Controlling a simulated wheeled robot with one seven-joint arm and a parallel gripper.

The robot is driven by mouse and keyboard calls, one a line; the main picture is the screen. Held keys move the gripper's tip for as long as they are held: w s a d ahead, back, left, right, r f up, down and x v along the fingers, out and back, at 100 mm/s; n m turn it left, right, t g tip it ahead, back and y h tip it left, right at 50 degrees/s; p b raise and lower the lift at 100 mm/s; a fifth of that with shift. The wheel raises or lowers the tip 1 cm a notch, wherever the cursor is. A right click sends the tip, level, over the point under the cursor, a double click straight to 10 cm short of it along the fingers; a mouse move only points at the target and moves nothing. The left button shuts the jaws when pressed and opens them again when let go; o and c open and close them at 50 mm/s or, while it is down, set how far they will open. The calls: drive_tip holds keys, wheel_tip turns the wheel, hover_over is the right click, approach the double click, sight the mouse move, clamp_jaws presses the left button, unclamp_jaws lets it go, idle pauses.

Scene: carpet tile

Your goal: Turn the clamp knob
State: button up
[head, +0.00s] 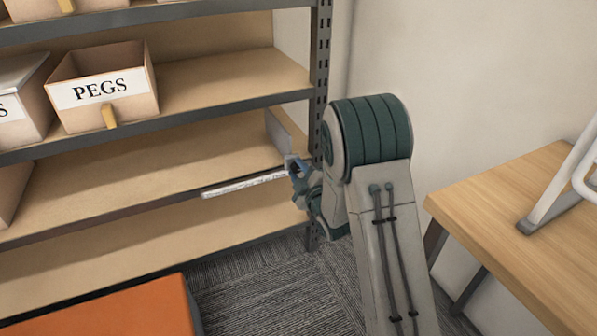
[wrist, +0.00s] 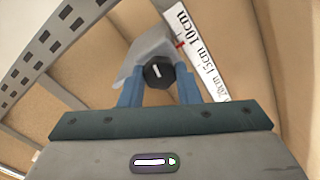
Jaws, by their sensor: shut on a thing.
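The clamp knob (wrist: 159,76) is black with a short white line on its face, which stands nearly upright in the wrist view. My gripper's blue fingers stand on both sides of it, shut on the knob. Behind it is a light grey clamp body (wrist: 148,50) with a small red mark (wrist: 180,45) beside a white ruler strip (wrist: 208,62) with centimetre labels. In the head view my gripper (head: 297,172) is at the shelf's right end, by the right end of the white strip (head: 240,186). The knob is hidden there.
A slotted metal shelf post (head: 319,75) stands close beside my arm. A grey upright panel (head: 284,138) is on the shelf. A PEGS bin (head: 128,82) sits on the shelf above. A wooden table (head: 500,205) is at the right and an orange surface (head: 115,310) at the lower left.

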drive_tip(key=n, duration=0.4)
drive_tip(key=shift+f+n, duration=0.1)
drive_tip(key=shift+n, duration=2.4)
drive_tip(key=o, duration=1)
drive_tip(key=shift+s+d, duration=0.1)
drive_tip(key=shift+s, duration=0.05)
drive_tip(key=shift+p+v, duration=3.05)
drive_tip(key=shift+v, duration=3.7)
